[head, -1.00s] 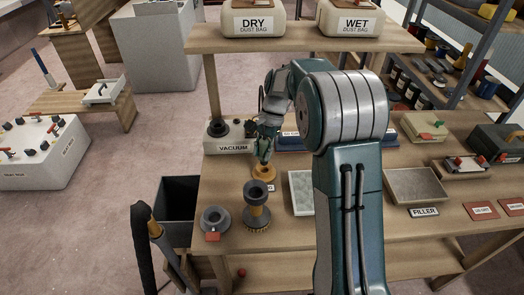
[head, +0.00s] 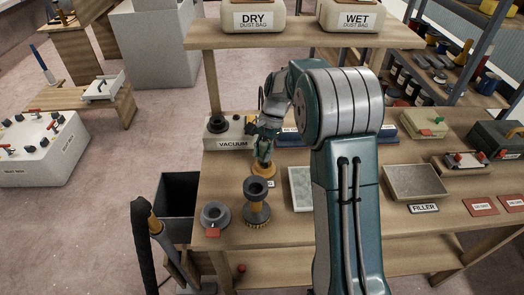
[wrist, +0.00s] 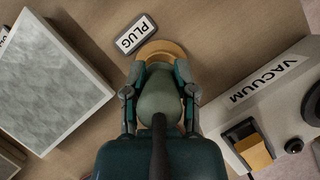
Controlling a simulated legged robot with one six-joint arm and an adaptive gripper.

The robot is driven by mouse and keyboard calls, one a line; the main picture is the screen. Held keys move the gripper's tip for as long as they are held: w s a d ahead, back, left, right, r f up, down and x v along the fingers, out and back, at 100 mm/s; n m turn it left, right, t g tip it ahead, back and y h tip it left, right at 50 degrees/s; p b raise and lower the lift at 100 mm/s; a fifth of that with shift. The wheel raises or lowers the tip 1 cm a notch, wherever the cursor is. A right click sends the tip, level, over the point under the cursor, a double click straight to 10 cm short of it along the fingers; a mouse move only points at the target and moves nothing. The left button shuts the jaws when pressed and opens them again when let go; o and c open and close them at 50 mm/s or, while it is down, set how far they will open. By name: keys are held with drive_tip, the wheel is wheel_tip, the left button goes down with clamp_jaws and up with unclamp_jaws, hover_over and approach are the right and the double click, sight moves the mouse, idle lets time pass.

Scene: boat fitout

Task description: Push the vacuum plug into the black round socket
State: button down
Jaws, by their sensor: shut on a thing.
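My gripper (head: 263,158) points down at the plug's place on the bench, left of my arm. In the wrist view my gripper (wrist: 160,95) is shut with its two fingers on either side of the rounded grey-green plug (wrist: 160,92). A yellow-tan round base (wrist: 160,50) shows under the plug, beside the "PLUG" label (wrist: 136,34); it also shows in the head view (head: 263,172). I cannot tell whether the plug is lifted off it. The vacuum unit (head: 232,144) stands behind and left of my gripper, with the black round socket (head: 217,124) on top.
A shelf (head: 300,38) with dust bag containers overhangs the back of the bench.

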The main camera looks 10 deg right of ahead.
sight(267, 141)
drive_tip(key=shift+f, duration=0.9)
drive_tip(key=shift+c, duration=1.6)
unclamp_jaws()
drive_tip(key=v, duration=0.7)
drive_tip(key=shift+w+r, duration=0.1)
drive_tip(key=shift+r, duration=0.15)
